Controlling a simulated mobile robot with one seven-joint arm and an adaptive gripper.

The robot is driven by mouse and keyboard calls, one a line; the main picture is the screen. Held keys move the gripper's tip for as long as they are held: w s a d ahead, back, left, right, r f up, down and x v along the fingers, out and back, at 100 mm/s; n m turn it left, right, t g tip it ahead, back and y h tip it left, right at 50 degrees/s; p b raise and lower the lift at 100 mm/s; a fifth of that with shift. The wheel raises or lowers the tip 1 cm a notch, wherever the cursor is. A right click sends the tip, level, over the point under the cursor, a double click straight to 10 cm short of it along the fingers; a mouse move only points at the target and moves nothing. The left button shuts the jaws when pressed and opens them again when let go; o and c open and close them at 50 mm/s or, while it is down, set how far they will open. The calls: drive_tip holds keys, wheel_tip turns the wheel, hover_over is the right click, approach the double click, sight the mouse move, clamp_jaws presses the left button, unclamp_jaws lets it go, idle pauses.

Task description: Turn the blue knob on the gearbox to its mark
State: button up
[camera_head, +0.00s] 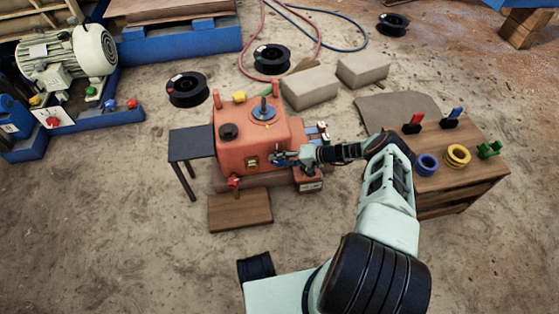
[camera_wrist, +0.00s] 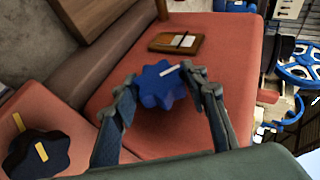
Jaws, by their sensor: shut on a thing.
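The gearbox (camera_head: 238,153) is an orange-red housing on the floor left of my arm. In the wrist view its face (camera_wrist: 120,100) fills much of the picture. The blue knob (camera_wrist: 158,92) is lobed, with a white line pointing to the upper right. My gripper (camera_wrist: 163,84) is shut on the knob, one finger on each side. In the head view my gripper (camera_head: 279,157) is at the gearbox's front right side, and the knob is too small to make out clearly. I cannot make out the knob's mark on the gearbox.
A black knob (camera_wrist: 30,157) with a yellow line sits at the lower left in the wrist view. A nameplate (camera_wrist: 178,42) is beyond the blue knob. A dark side table (camera_head: 192,144) stands left of the gearbox, and a wooden table (camera_head: 460,182) with rings stands right of my arm.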

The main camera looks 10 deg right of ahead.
drive_tip(key=shift+y, duration=0.3)
drive_tip(key=o, duration=1.2)
drive_tip(key=v, duration=1.2)
drive_tip(key=shift+s, duration=0.1)
